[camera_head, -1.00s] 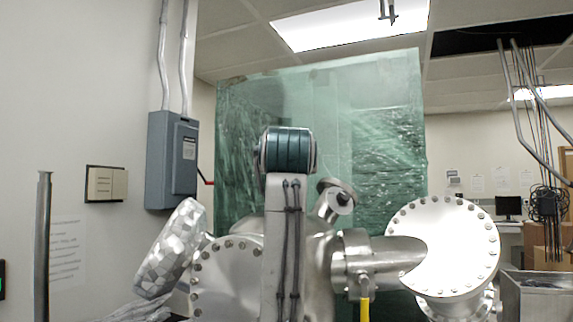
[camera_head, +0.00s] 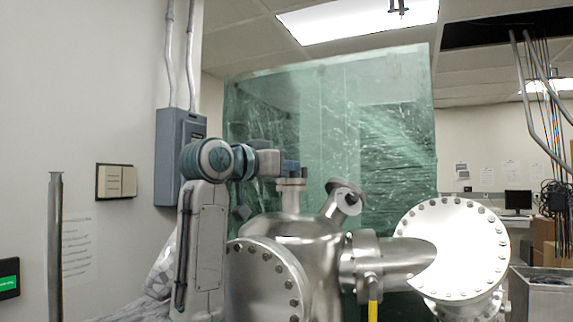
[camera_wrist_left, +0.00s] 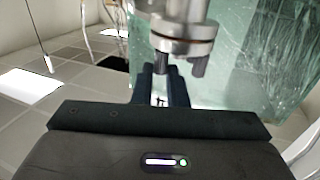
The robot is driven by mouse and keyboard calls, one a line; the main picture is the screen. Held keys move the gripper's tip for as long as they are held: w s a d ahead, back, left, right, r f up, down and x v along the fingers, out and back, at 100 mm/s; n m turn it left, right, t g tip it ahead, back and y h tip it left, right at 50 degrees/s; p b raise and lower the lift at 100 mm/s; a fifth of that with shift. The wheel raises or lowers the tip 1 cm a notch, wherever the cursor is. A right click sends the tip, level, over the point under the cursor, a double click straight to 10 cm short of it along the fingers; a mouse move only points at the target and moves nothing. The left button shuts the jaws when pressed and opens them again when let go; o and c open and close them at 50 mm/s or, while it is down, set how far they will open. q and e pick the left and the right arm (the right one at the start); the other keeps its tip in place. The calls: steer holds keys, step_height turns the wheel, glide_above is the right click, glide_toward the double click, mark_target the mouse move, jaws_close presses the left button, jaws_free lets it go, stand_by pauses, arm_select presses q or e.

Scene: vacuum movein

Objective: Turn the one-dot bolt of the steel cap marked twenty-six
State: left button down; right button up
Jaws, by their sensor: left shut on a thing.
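A small steel cap (camera_head: 291,186) sits on top of the upright port of the steel chamber (camera_head: 300,232). In the left wrist view the cap (camera_wrist_left: 187,47) appears upside down, with dark bolts (camera_wrist_left: 197,67) standing out from it. Its number and any dots are too small to read. My left gripper (camera_head: 291,168) is at the cap's top, its blue fingers closed at one bolt. In the left wrist view the fingertips (camera_wrist_left: 163,72) meet beside the cap and partly hide the bolt they grip. My right gripper is not in view.
A large bolted round flange (camera_head: 452,248) stands at the right, and another (camera_head: 265,285) is in front. An angled port (camera_head: 342,200) rises close right of the cap. A green wrapped panel (camera_head: 385,130) stands behind. A grey electrical box (camera_head: 178,150) hangs on the left wall.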

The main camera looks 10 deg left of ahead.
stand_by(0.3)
arm_select(q)
steer(key=c, duration=1.4)
jaws_free()
steer(key=shift+c, duration=0.2)
